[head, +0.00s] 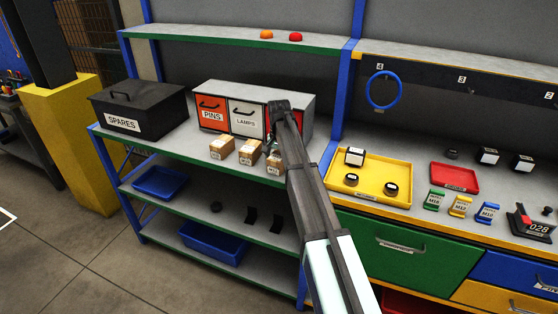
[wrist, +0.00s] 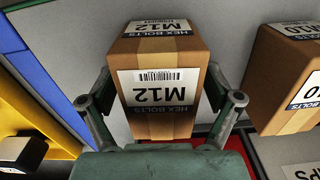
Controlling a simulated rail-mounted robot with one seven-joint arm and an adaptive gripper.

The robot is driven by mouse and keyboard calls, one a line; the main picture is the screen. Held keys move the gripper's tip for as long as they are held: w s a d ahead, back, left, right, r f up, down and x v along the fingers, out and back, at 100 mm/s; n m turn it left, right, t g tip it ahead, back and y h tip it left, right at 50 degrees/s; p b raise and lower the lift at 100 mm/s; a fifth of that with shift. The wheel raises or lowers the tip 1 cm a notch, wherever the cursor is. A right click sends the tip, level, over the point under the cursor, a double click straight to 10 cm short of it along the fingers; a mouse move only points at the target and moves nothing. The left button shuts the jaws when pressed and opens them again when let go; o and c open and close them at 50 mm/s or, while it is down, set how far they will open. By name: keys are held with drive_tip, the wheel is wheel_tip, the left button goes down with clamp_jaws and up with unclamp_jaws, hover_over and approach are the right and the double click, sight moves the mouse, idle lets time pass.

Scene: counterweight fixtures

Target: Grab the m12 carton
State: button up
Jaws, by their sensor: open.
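The M12 carton (wrist: 163,88) is a brown cardboard box with tape and white "M12 HEX BOLTS" labels. In the wrist view it stands between the fingers of my gripper (wrist: 160,76), which is open with one finger on each side. I cannot tell whether the fingers touch it. In the head view the M12 carton (head: 274,169) is the rightmost of three cartons on the left bench, partly hidden by my arm. My gripper (head: 270,146) is just above and behind it there, mostly hidden by the arm.
Another carton (wrist: 285,80) stands beside it with a gap; two similar cartons (head: 222,148) (head: 250,151) show left of it in the head view. A drawer cabinet (head: 245,92) stands behind. A black SPARES box (head: 139,103) is left, a yellow tray (head: 392,164) right.

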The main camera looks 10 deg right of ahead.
drive_tip(key=c, duration=1.5)
drive_tip(key=shift+c, duration=0.8)
drive_tip(key=shift+r, duration=0.2)
